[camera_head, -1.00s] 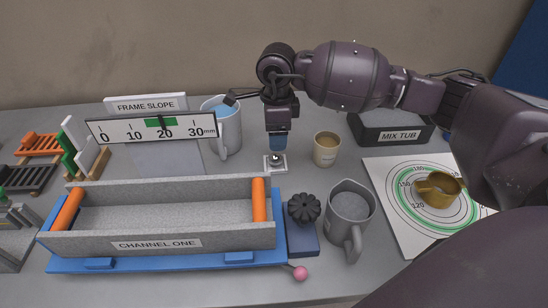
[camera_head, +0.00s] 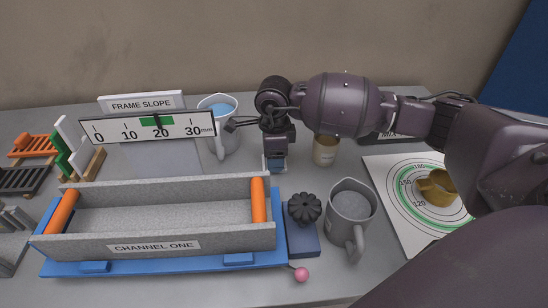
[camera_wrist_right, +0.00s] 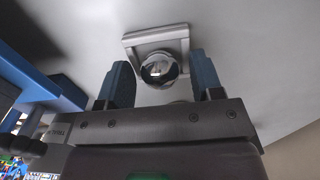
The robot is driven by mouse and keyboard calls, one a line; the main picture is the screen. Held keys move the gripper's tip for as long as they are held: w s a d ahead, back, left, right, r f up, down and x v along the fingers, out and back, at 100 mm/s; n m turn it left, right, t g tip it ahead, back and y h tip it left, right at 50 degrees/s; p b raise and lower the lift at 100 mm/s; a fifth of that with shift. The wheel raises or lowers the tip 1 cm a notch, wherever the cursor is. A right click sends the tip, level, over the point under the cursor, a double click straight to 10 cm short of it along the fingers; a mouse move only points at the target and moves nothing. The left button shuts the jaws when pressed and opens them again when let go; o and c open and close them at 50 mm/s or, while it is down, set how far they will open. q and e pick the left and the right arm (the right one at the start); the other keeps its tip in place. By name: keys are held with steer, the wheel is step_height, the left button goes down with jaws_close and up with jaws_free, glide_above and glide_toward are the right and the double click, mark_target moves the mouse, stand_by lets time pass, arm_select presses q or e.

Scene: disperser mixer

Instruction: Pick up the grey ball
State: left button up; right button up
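The grey ball (camera_wrist_right: 158,70) is shiny and sits in a small square holder (camera_wrist_right: 157,36), seen in the right wrist view. My right gripper (camera_head: 275,164) points down over the holder in the head view and hides the ball there. In the right wrist view its two blue fingers stand apart, one on each side of the ball, with gaps between them and the ball. The gripper is open and empty. My left gripper is not in view.
A blue-and-grey channel (camera_head: 160,246) lies in front left, with a black knob (camera_head: 304,208) at its right end. A grey jug (camera_head: 350,212), a beige cup (camera_head: 325,151) and a light blue-grey mug (camera_head: 220,135) stand close around my right gripper. A gold cup (camera_head: 436,186) stands on a dial board at right.

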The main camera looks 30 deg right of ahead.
steer(key=c, duration=0.9)
steer(key=shift+r, duration=0.1)
